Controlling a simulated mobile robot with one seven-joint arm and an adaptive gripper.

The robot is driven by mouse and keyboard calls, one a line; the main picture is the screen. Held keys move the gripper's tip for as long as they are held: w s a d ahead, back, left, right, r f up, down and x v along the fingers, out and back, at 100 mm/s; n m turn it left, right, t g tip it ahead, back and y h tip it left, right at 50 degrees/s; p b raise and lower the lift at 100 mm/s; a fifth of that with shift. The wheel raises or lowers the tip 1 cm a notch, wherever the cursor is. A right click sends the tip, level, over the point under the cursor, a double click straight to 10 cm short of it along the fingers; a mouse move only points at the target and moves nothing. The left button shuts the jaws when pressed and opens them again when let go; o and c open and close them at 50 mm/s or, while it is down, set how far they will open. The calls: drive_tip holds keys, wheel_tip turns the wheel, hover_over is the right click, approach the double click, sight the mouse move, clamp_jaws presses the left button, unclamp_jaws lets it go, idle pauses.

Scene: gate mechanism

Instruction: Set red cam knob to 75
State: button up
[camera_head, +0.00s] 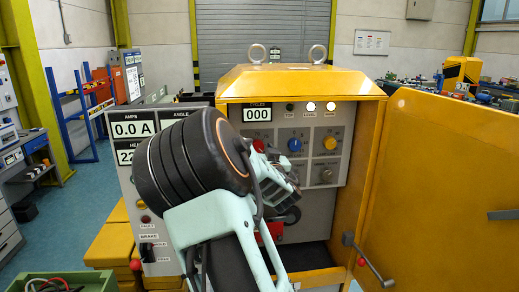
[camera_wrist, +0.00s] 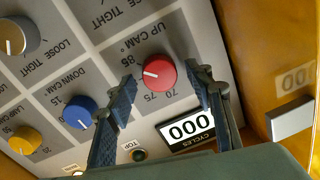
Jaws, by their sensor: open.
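The red cam knob (camera_wrist: 159,74) is on the grey panel, under the "UP CAM" label, which appears upside down in the wrist view. Its white pointer line lies toward the left of the knob in that view. The marks 70 and 75 are printed below it, and another mark is at its upper left. My gripper (camera_wrist: 160,78) is open, with one finger on each side of the knob and visible gaps between. In the head view the red knob (camera_head: 259,145) shows just above my gripper (camera_head: 279,178), which hides part of the panel.
A blue knob (camera_wrist: 79,112) sits close beyond the left finger, with a yellow knob (camera_wrist: 25,139) and a grey knob (camera_wrist: 18,37) farther left. The cycles display (camera_wrist: 187,130) reads 000. The yellow cabinet door (camera_head: 440,185) stands open at the right; its handle (camera_head: 370,260) sticks out.

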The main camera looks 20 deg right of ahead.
drive_tip(key=shift+c, duration=0.3)
drive_tip(key=c, duration=1.1)
